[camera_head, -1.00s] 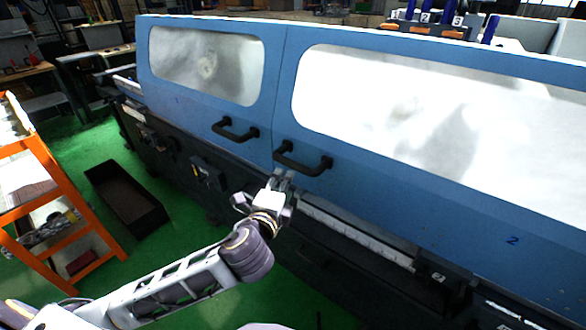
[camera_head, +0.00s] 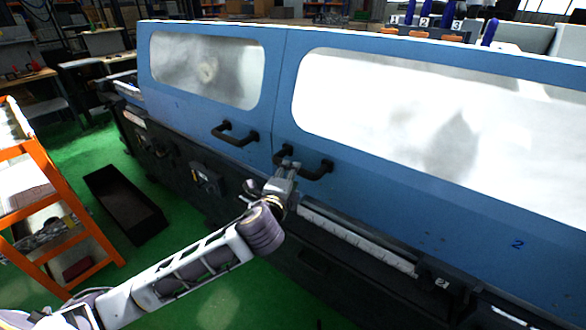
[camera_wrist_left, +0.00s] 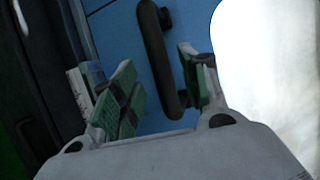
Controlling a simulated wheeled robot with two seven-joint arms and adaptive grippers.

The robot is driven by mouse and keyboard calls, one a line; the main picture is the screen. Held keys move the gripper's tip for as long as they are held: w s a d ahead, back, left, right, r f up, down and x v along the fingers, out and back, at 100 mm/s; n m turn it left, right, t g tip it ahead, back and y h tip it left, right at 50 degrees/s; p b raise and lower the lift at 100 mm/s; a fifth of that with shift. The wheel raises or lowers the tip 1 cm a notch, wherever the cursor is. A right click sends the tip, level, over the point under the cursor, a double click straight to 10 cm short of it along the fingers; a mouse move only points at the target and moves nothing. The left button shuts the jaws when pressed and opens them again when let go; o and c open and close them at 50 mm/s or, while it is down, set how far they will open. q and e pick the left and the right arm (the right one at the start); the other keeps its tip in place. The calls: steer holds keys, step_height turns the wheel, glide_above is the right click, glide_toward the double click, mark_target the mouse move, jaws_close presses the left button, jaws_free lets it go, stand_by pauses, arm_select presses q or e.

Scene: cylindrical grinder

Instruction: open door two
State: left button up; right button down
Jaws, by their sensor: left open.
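Door two (camera_head: 400,195) is the large blue panel with a wide window, marked "2" at its lower right. It stands shut against the smaller door one (camera_head: 190,115). Its black bar handle (camera_head: 315,172) is near its lower left corner. My left gripper (camera_head: 287,168) is at the left part of this handle. In the left wrist view the handle (camera_wrist_left: 156,55) runs between the two green-padded fingers of the open gripper (camera_wrist_left: 157,90), nearer the right finger. I cannot tell whether a pad touches it. My right gripper is not in view.
Door one's handle (camera_head: 235,134) is just left of door two's. The dark machine bed (camera_head: 330,262) lies below the doors. An orange rack (camera_head: 60,200) and a black bin (camera_head: 125,203) stand at the left on green floor.

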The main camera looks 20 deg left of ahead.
arm_select(q)
steer(key=shift+w+a+f, duration=0.1)
steer(key=shift+w+f, duration=0.05)
steer(key=shift+w, duration=0.7)
steer(key=shift+w+f, duration=0.2)
steer(key=shift+w, duration=0.65)
steer(key=shift+w+a+f, duration=0.1)
steer(key=shift+w+f, duration=0.05)
steer(key=shift+w, duration=0.7)
steer(key=shift+c, duration=0.4)
jaws_close()
